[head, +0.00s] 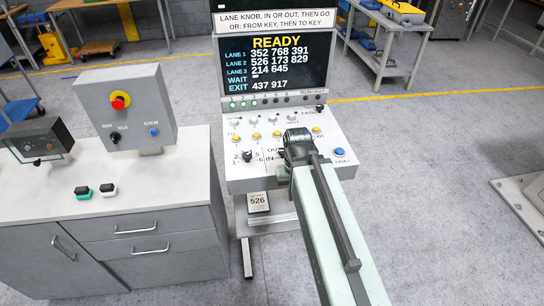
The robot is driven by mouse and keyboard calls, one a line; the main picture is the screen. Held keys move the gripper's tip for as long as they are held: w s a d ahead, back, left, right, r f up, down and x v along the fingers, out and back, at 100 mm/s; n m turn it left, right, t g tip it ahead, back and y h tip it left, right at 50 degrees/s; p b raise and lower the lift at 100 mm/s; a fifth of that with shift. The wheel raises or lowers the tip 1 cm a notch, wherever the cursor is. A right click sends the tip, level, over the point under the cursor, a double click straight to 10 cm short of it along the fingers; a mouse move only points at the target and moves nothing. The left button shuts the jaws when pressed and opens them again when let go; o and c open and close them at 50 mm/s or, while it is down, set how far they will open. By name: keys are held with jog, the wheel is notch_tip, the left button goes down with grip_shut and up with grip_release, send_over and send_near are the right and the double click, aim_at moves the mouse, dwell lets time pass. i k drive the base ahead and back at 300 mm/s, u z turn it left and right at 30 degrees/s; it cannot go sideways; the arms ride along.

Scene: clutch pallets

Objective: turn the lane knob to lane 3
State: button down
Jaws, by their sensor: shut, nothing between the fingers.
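The lane knob (247,156) is a small black knob at the lower left of the sloped control panel (236,172), with numbers around it. Its pointer is too small to read. My arm hides part of the panel near the IN and OUT labels.
The screen (277,65) above the panel reads READY and lists lanes 1 to 3, WAIT and EXIT. Several yellow buttons and a blue button (339,151) are on the panel. A grey cabinet (188,215) with a switch box (136,92) stands at left. Floor at right is mostly clear.

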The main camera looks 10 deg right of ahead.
aim_at(247, 155)
jog(key=u, duration=2.05)
jog(key=k, duration=0.5)
jog(key=z, duration=1.5)
jog(key=i, duration=0.5)
jog(key=u, duration=0.05)
